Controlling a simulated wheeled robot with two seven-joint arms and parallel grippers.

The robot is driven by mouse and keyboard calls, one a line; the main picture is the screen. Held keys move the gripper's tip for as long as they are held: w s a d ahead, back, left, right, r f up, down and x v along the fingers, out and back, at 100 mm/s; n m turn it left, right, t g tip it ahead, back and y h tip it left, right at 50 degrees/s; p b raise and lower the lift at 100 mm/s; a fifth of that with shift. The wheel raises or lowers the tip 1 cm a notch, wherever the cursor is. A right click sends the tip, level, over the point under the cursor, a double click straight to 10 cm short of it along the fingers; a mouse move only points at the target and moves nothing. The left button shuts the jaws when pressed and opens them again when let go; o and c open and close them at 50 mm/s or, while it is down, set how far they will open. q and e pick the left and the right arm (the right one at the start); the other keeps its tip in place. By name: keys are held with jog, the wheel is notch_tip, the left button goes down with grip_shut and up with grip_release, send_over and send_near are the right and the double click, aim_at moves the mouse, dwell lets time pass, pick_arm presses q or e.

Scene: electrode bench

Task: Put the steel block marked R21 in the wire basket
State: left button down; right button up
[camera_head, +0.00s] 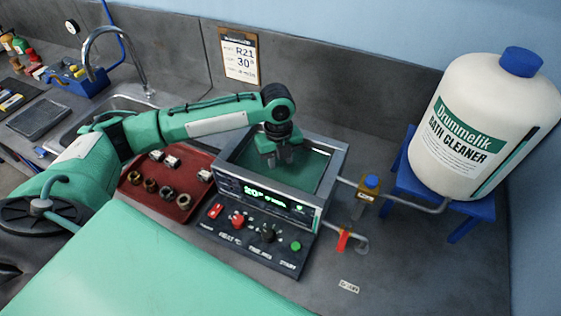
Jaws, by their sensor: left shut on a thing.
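My left gripper (276,156) points down into the square metal bath (338,160) with green liquid (308,170). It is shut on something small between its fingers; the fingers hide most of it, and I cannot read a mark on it. A dark red tray (139,203) left of the bath holds several small metal pieces: pale steel blocks (172,162) at the back and ring-shaped pieces (184,201) in front. No R21 mark is readable on them. I cannot make out the wire basket. My right gripper does not show.
The bath's control panel (262,235) has knobs and a lit display. A big white cleaner bottle (478,125) stands on a blue stand (403,180) at right. A clipboard (239,58) reads R21, 30. A sink (125,97) lies behind left.

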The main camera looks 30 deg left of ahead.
aim_at(279, 163)
pick_arm(q)
jog(key=c, duration=1.1)
grip_release()
jog(key=shift+f, duration=0.1)
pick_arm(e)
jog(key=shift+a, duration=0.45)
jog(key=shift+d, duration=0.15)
pick_arm(q)
jog(key=shift+w+r, duration=0.1)
jog(key=shift+r, duration=0.25)
jog(key=r+b, duration=0.1)
jog(key=r, duration=0.3)
jog(key=r+b, duration=0.1)
jog(key=r, duration=0.2)
jog(key=w+a+r+b, duration=0.1)
jog(key=r, duration=0.3)
jog(key=shift+r, duration=0.3)
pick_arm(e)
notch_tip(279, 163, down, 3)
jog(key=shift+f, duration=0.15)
